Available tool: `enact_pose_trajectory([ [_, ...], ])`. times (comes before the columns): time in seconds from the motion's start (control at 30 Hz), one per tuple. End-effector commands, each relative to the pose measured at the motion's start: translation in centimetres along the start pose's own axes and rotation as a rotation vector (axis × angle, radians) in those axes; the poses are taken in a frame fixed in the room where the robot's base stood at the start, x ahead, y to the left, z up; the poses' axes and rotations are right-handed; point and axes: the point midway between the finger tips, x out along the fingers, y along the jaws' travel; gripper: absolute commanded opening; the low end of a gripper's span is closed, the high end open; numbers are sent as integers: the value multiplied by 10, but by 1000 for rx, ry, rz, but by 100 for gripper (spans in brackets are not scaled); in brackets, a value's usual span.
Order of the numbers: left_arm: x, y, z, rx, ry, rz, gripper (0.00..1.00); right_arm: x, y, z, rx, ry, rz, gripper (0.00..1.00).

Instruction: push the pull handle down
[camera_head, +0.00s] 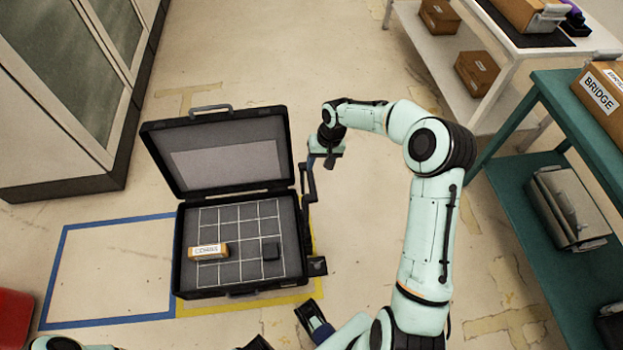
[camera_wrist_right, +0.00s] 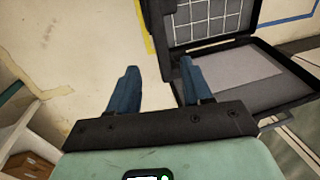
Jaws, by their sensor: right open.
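An open black case (camera_head: 180,255) lies on the floor, its lid (camera_head: 230,127) tilted back. A dark bar that appears to be the pull handle (camera_head: 306,222) stands along the case's right side and extends toward the lid. My right gripper (camera_head: 325,161) is by the bar's far end, right of the lid. I cannot tell whether they touch. In the right wrist view its blue fingers (camera_wrist_right: 160,82) are spread with nothing visible between them; the case lid (camera_wrist_right: 265,75) is beyond them. Part of my left gripper (camera_head: 315,322) shows at the bottom edge; its jaws are unclear.
The case holds a labelled brown box (camera_head: 208,251) and a small black block (camera_head: 271,250). A teal shelf (camera_head: 530,190) stands at the right, a white table (camera_head: 430,62) at the back right, and a cabinet (camera_head: 70,75) at the left.

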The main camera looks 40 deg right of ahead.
Motion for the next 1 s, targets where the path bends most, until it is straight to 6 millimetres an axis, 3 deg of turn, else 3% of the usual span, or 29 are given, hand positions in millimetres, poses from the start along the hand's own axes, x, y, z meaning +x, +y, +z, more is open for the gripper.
enact_pose_trajectory([
  [0.2, 4, -1, -2, 1, 7, 2, 43, 51, 0, 2, -1, -6, -2, 49],
  [0.4, 6, -1, -4, 1, 12, 3, 43, 85, 0, 1, -1, -3, -2, 49],
  [0.6, 7, -1, -5, 2, 15, 3, 43, 100, 0, 1, -2, -1, -1, 49],
  [0.9, 7, -1, -5, 2, 15, 3, 43, 102, -1, 0, -2, -1, -1, 49],
  [0.97, 7, -1, -5, 2, 15, 3, 43, 102, 0, 0, -1, -1, -1, 33],
  [1.0, 7, -1, -5, 2, 15, 3, 43, 102, -1, 0, -1, -1, -1, 20],
])
